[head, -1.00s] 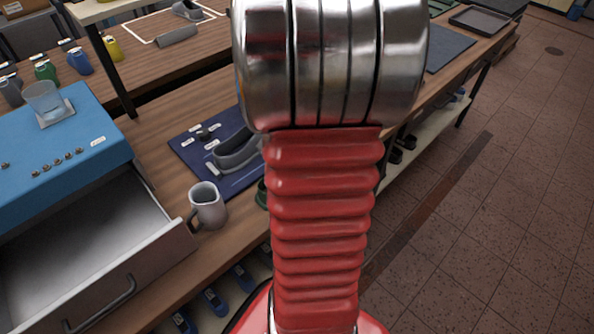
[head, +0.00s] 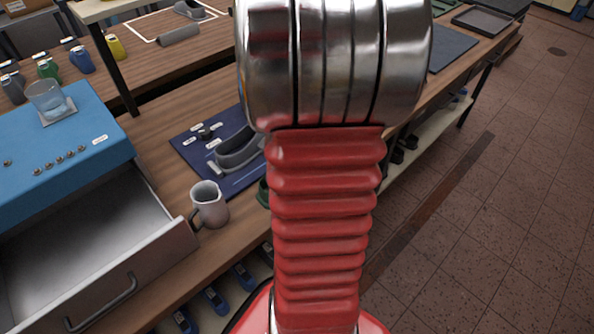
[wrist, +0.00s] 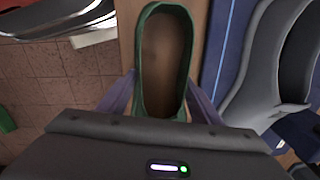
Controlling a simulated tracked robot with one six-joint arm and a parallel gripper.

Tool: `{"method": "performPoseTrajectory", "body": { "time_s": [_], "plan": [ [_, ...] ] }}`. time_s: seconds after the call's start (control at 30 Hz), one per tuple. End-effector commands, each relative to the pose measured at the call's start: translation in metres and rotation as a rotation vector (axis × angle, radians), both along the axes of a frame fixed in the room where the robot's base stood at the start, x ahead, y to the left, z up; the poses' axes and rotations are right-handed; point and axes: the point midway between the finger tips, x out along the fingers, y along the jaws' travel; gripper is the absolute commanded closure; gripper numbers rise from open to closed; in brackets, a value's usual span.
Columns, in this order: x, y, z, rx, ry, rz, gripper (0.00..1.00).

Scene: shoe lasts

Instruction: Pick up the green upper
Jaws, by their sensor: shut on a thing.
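The green upper (wrist: 186,60) is an open shoe-shaped shell in the wrist view, its long opening facing the camera. My gripper (wrist: 162,100) is shut on the green upper, with one purple finger on each side of its near end. In the head view only a small green edge of the upper (head: 263,193) shows beside my red arm, which hides the rest and the gripper. I cannot tell whether the upper still touches the bench.
A grey upper (head: 238,149) lies on a blue mat (head: 186,153) to the left of my arm; it also shows at the right of the wrist view (wrist: 262,65). A grey mug (head: 210,205) stands near the bench's edge, beside an open drawer (head: 95,235).

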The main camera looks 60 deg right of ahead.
Motion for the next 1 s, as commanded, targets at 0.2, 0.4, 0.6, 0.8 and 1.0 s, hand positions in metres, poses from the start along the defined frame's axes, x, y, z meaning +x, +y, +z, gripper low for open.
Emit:
{"method": "performPoseTrajectory", "body": {
  "time_s": [0.2,0.4,0.6,0.8,1.0],
  "plan": [
    [0.0,0.0,0.006,-0.002,-0.002,0.0,0.66],
    [0.001,-0.001,0.031,-0.004,-0.003,0.0,0.66],
    [0.001,-0.001,0.068,-0.004,-0.003,0.001,0.66],
    [0.0,0.0,0.094,-0.002,-0.001,0.001,0.66],
    [0.0,0.0,0.1,0.0,0.0,0.0,0.66]
  ]
}}
